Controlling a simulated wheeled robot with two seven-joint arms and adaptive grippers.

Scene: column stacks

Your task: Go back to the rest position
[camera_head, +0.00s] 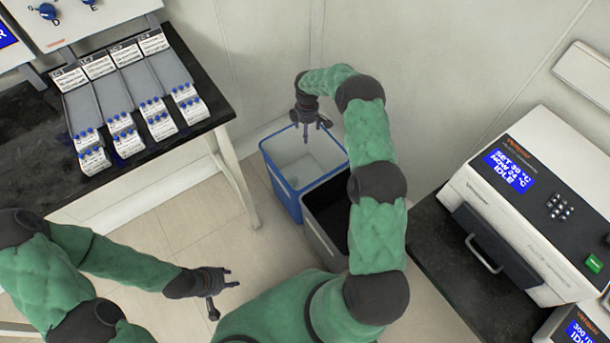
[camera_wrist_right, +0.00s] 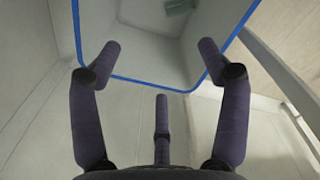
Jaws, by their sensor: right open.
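My right gripper (camera_head: 310,127) hangs with fingers down above the back part of a white bin with a blue rim (camera_head: 283,187). In the right wrist view its fingers (camera_wrist_right: 160,64) are spread wide with nothing between them, and the blue-rimmed bin (camera_wrist_right: 150,88) lies beyond them. A small grey-green item (camera_wrist_right: 180,6) shows inside the bin, cut by the top edge. My left gripper (camera_head: 226,292) is at the lower left over the floor, its fingers apart and empty.
A dark-lined bin (camera_head: 318,240) stands beside the blue-rimmed one, partly behind my right arm. A black bench with racks of blue-capped columns (camera_head: 128,100) is at upper left. A white instrument (camera_head: 530,205) stands on the right bench. Floor (camera_head: 190,220) between is clear.

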